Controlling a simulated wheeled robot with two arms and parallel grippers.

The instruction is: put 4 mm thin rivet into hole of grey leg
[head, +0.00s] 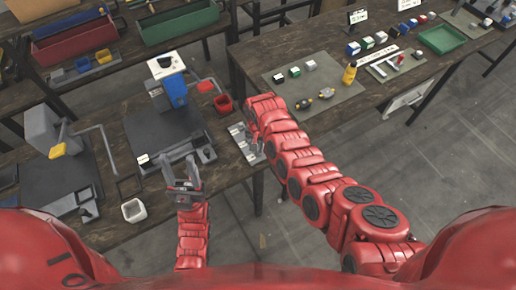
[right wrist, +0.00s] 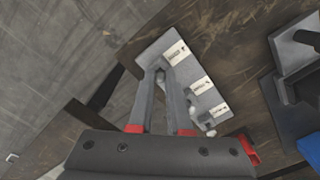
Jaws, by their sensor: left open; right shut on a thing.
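The grey rivet tray (head: 240,135) with white labels lies at the right edge of the press table. It also shows in the right wrist view (right wrist: 212,100), with small light pieces beside some labels. My right gripper (right wrist: 161,72) is over the tray's upper left end, its fingers shut at the tips on a small rivet that the fingers largely hide. I cannot tell its size. In the head view my right gripper (head: 250,143) is partly hidden by its arm. My left gripper (head: 184,184) is open and empty, in front of the blue-headed press (head: 175,92). I cannot make out the grey leg for certain.
A second press (head: 45,130) stands on the left. A white square cup (head: 134,210) sits near the front edge, and a red bin (head: 223,104) stands right of the blue-headed press. Another table with a grey mat (head: 325,100) and a yellow bottle (head: 349,74) is at the right.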

